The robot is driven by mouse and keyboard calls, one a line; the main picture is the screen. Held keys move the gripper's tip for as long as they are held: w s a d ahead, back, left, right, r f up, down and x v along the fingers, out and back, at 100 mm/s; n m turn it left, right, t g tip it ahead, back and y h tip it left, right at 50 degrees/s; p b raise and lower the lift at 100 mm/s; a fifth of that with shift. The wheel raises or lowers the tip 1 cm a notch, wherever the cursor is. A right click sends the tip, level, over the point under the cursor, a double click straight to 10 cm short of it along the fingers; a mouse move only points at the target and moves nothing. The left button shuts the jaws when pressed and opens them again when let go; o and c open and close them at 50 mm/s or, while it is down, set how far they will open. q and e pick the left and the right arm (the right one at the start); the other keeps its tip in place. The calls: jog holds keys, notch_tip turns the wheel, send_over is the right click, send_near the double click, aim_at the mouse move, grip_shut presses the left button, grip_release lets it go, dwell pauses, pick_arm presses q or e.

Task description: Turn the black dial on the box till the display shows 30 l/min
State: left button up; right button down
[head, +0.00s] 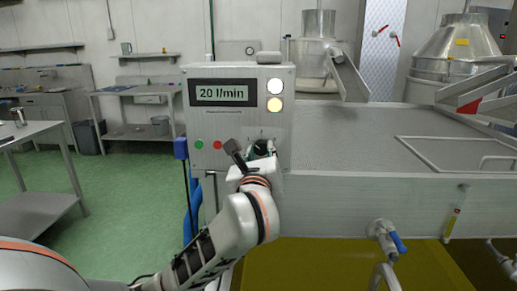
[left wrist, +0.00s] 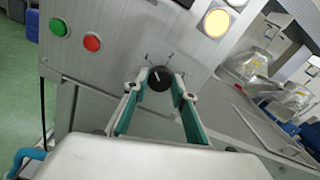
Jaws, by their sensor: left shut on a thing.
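The grey control box (head: 235,120) stands in the middle of the head view. Its display (head: 222,93) reads 20 l/min. The black dial (left wrist: 159,78) sits low on the box front, with a white pointer line and tick marks around it. In the head view the dial (head: 262,147) is largely hidden by my left gripper (head: 257,155). My left gripper is shut on the dial, one finger on each side, as the left wrist view (left wrist: 157,86) shows. My right gripper is in neither view.
A green button (head: 199,144) and a red button (head: 217,145) are left of the dial. A white lamp (head: 275,86) and a glowing yellow lamp (head: 275,105) are above it. A metal tank with a blue-handled valve (head: 398,242) extends right. Green floor lies open at left.

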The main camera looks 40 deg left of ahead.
pick_arm(q)
jog(key=shift+r+m+p, duration=0.3)
jog(key=shift+m+p, duration=0.45)
jog(key=shift+m, duration=0.15)
jog(key=m+p, duration=0.3)
jog(key=p, duration=0.1)
jog(key=shift+m, duration=0.4)
jog(key=m+p, duration=0.3)
jog(key=p, duration=0.1)
jog(key=shift+f+m+p, duration=0.2)
jog(key=shift+m+p, duration=0.15)
jog(key=shift+m, duration=0.05)
jog(key=shift+f+m+p, duration=0.15)
jog(key=shift+m+p, duration=0.15)
jog(key=shift+p, duration=0.05)
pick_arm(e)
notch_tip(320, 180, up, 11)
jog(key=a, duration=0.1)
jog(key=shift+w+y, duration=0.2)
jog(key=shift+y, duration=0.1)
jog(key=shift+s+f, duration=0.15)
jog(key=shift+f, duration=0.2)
pick_arm(q)
jog(key=o, duration=1.1)
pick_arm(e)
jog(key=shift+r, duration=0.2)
pick_arm(q)
jog(key=shift+s+d, duration=0.1)
jog(key=shift+d, duration=0.05)
